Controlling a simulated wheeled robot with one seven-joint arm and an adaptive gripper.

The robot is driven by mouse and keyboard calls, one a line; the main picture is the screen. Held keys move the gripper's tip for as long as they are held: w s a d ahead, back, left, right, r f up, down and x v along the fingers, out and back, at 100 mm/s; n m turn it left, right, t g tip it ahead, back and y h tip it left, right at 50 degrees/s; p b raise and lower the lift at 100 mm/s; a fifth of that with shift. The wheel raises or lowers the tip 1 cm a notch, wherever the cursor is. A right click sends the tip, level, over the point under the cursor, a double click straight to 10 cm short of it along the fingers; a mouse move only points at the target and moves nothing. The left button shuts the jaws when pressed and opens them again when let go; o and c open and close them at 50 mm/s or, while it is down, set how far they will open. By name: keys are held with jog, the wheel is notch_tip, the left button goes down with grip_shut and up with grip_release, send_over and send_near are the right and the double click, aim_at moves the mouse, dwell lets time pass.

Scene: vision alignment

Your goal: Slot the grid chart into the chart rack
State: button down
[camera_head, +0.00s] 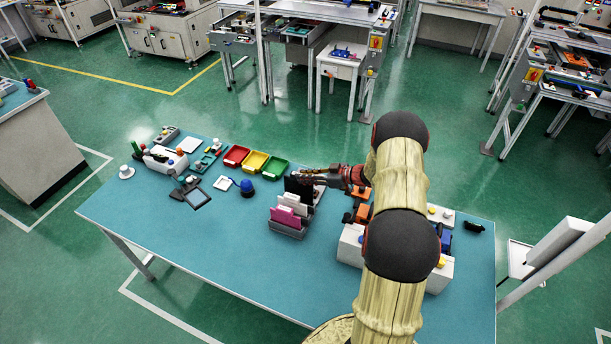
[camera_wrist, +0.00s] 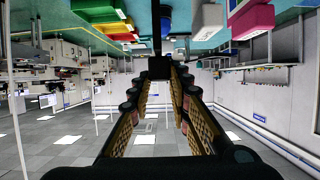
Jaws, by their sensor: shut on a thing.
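My gripper (camera_head: 303,174) reaches in from the right over the table. It is shut on a dark flat panel, which I take to be the grid chart (camera_head: 296,187); no grid pattern can be made out. The panel hangs upright below the fingertips. In the wrist view the fingers (camera_wrist: 160,66) close on its thin dark edge (camera_wrist: 157,28). The grey chart rack (camera_head: 285,230) stands just in front of the panel and holds pink and white charts. I cannot tell whether the panel's lower edge is inside a slot.
Red, yellow and green bins (camera_head: 255,162) stand left of the panel. A blue dome-shaped thing (camera_head: 247,187) is left of the rack. White and orange equipment (camera_head: 352,238) stands close on the right. The table's front left is clear.

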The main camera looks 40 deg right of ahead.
jog(key=shift+f+b, duration=1.6)
jog(key=shift+f, duration=1.3)
jog(key=c, duration=1.7)
grip_release()
jog(key=shift+o, duration=0.6)
jog(key=v, duration=1.2)
jog(key=shift+f, duration=0.1)
